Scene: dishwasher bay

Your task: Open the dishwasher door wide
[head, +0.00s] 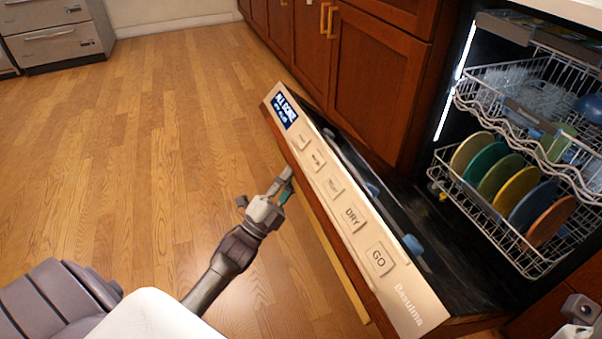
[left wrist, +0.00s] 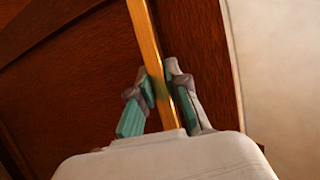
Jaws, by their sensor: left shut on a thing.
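The dishwasher door (head: 340,188) is tilted down and well open, its cream control panel facing up and its dark inner side towards the racks. My left gripper (head: 285,186) is at the door's outer face, below the panel edge. In the left wrist view my left gripper (left wrist: 159,88) has its fingers on both sides of the brass handle bar (left wrist: 148,45), shut on it, against the wooden door front (left wrist: 75,80). Part of the handle (head: 338,282) shows below the door in the head view. My right gripper (head: 580,312) is only partly visible at the lower right edge; its jaws are unclear.
The lower rack (head: 527,262) holds several coloured plates, and the upper rack (head: 500,76) holds dishes; both sit inside the dishwasher. Wooden cabinets (head: 375,80) with brass handles stand beyond the door. The wooden floor (head: 150,130) to the left is clear.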

